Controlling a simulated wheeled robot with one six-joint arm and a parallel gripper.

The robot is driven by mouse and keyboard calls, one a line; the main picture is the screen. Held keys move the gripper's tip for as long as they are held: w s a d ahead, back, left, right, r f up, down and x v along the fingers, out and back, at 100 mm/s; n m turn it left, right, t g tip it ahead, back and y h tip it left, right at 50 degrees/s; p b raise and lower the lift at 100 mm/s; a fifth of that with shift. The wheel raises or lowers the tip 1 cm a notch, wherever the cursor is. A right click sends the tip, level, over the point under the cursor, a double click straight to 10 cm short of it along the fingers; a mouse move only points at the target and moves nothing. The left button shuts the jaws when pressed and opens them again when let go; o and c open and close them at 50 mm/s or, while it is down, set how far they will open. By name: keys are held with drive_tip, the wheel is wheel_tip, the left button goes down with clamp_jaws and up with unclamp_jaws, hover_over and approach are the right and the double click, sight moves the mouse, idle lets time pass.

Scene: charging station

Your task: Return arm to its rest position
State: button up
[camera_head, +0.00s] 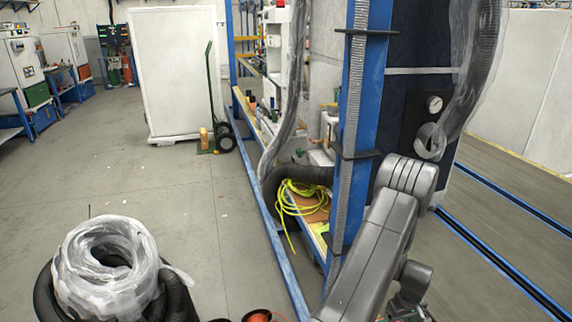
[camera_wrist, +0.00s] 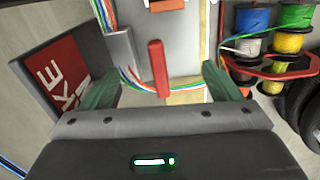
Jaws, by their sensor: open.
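My gripper (camera_wrist: 160,84) is open in the wrist view, its two green fingers spread wide. A red upright handle (camera_wrist: 157,68) shows between the fingers, in front of a grey panel. I see a gap on both sides of it, so nothing is gripped. How far it lies from the fingers in depth I cannot tell. In the head view my grey arm (camera_head: 376,255) is bent at the lower right, beside a blue post; my gripper cannot be made out there.
Coloured wires (camera_wrist: 130,75) run behind the handle. Wire spools (camera_wrist: 296,18) and black tyres (camera_wrist: 303,110) are at right. The blue post (camera_head: 362,110) and yellow hose (camera_head: 292,205) stand near my arm. A wrapped hose coil (camera_head: 105,285) is at lower left.

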drive_tip(key=shift+n, duration=0.3)
